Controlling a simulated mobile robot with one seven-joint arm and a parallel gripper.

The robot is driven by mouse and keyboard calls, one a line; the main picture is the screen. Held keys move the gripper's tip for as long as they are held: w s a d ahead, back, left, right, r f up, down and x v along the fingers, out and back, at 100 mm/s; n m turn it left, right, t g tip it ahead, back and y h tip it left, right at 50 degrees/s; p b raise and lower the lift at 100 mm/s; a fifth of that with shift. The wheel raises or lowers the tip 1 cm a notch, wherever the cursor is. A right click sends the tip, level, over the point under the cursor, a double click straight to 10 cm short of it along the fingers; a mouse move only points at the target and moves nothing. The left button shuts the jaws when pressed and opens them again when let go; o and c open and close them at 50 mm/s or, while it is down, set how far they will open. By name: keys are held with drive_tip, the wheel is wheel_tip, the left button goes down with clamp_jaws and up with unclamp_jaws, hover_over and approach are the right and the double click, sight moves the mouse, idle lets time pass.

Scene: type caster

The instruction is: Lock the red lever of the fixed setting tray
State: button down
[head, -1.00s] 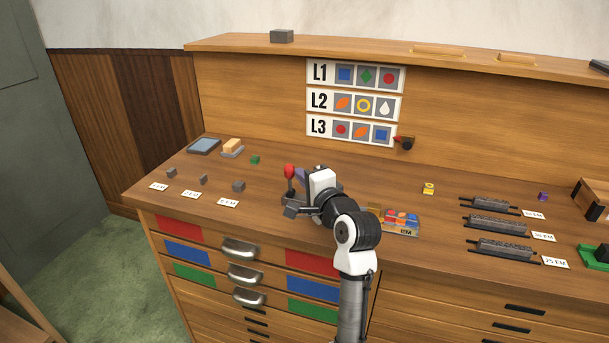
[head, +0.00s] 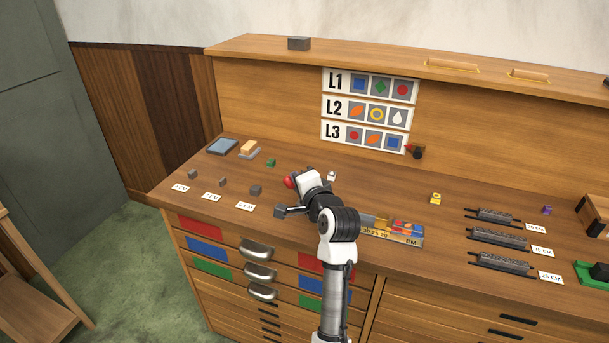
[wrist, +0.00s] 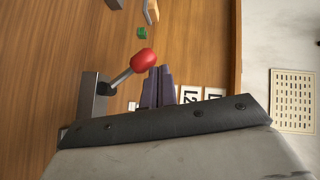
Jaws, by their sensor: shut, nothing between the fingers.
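The red lever's round knob (wrist: 143,61) tops a thin rod that leans from a pivot on a grey metal block, part of the setting tray (wrist: 93,110). In the head view the knob (head: 289,182) shows at the left edge of my white hand. My arm hides most of the tray there. My gripper (wrist: 160,70) is shut and empty, its dark purple fingers together right beside the knob. I cannot tell whether they touch it. The fingers are hidden behind the hand in the head view.
Small grey blocks (head: 255,190) and a green piece (head: 271,163) lie left. A sign board (head: 368,112) hangs behind. Dark sticks (head: 495,215) lie at the right.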

drive_tip(key=shift+w+a+f+p, duration=0.1)
drive_tip(key=shift+w+a+p, duration=0.1)
drive_tip(key=shift+a+p, duration=0.3)
drive_tip(key=shift+a, duration=0.15)
idle(0.3)
